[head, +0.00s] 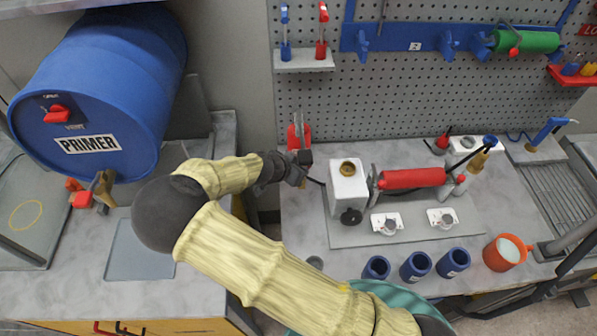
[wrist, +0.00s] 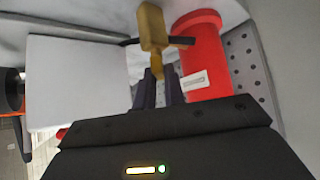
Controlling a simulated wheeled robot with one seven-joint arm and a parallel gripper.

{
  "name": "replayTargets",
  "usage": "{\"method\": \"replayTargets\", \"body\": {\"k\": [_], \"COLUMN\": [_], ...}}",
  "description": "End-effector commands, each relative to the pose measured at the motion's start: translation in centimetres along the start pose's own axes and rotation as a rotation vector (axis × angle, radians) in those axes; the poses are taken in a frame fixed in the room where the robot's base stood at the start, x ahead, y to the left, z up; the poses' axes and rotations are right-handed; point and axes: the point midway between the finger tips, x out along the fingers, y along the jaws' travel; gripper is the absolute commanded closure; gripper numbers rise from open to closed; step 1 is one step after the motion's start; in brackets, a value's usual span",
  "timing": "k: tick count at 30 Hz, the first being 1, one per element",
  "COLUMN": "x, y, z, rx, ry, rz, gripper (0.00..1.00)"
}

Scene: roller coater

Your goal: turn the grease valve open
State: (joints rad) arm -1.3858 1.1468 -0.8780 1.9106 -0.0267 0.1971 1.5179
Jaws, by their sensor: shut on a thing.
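The grease valve (wrist: 151,28) shows in the wrist view as a brass body with a thin dark crossbar and a narrower brass tip. My gripper (wrist: 159,86) has its two dark fingers close together at that tip, one on each side, and is shut on it. A red cylinder (wrist: 203,55) stands right behind the valve. In the head view my gripper (head: 301,172) is at the back left of the bench, just in front of the red cylinder (head: 293,135). There the valve is mostly hidden by my gripper, and its turn angle cannot be told.
A white housing (head: 347,182) with a brass cap and the red roller (head: 412,179) stand right of my gripper. Several blue cups (head: 415,266) and an orange mug (head: 506,252) are in front. The pegboard (head: 400,100) rises behind. A blue primer drum (head: 105,75) is at left.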

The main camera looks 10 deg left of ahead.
Motion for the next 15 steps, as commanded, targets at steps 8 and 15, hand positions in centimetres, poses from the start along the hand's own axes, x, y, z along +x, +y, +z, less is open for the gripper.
{"method": "replayTargets", "body": {"k": [8, 15], "x": [0.13, 0.06], "y": [0.27, 0.31], "z": [0.11, -0.04], "rx": [-0.126, -0.178], "ry": [-0.001, 0.0], "rz": [-0.128, -0.179], "gripper": [1.0, 1.0]}}
